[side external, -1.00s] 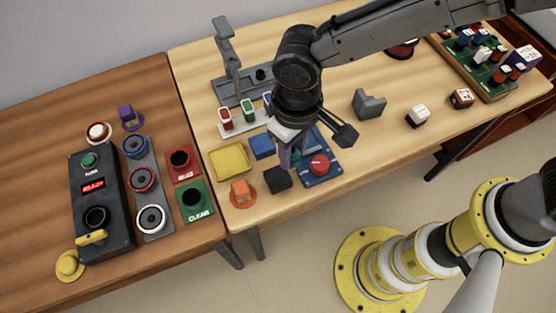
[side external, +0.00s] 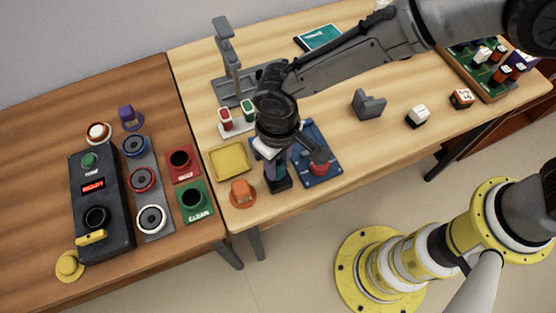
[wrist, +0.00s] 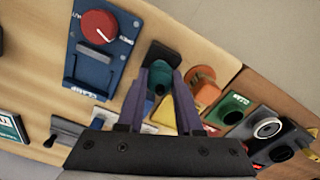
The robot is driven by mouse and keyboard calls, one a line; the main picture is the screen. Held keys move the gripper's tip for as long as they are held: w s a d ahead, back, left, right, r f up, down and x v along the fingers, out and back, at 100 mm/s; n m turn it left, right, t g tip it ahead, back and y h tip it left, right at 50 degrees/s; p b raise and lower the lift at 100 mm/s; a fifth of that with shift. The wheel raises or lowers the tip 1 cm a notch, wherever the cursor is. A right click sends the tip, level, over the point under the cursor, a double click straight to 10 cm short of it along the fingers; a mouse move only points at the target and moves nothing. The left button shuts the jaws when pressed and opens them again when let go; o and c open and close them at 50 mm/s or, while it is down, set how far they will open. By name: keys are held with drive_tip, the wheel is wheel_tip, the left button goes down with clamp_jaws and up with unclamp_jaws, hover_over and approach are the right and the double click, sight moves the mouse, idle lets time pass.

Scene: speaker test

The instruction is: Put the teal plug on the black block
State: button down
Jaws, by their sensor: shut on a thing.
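The teal plug (wrist: 161,78) is between the fingers of my gripper (wrist: 162,72) in the wrist view, and the gripper is shut on it. The black block (wrist: 161,56) lies just beyond the fingertips there. In the side view my gripper (side external: 277,174) points down directly over the black block (side external: 280,186), and the fingers hide part of it. The plug is hidden by the fingers in the side view. I cannot tell whether the plug touches the block.
A blue clamp base with a red knob (side external: 319,167) stands close to the right of the block. An orange plug (side external: 241,190) on a round base and a yellow tray (side external: 230,160) are to the left. A grey bracket (side external: 368,104) stands farther right.

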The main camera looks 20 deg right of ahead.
sight(278, 164)
drive_tip(key=c, duration=0.6)
unclamp_jaws()
drive_tip(key=shift+r, duration=0.1)
wheel_tip(278, 164, up, 12)
drive_tip(key=shift+r, duration=0.1)
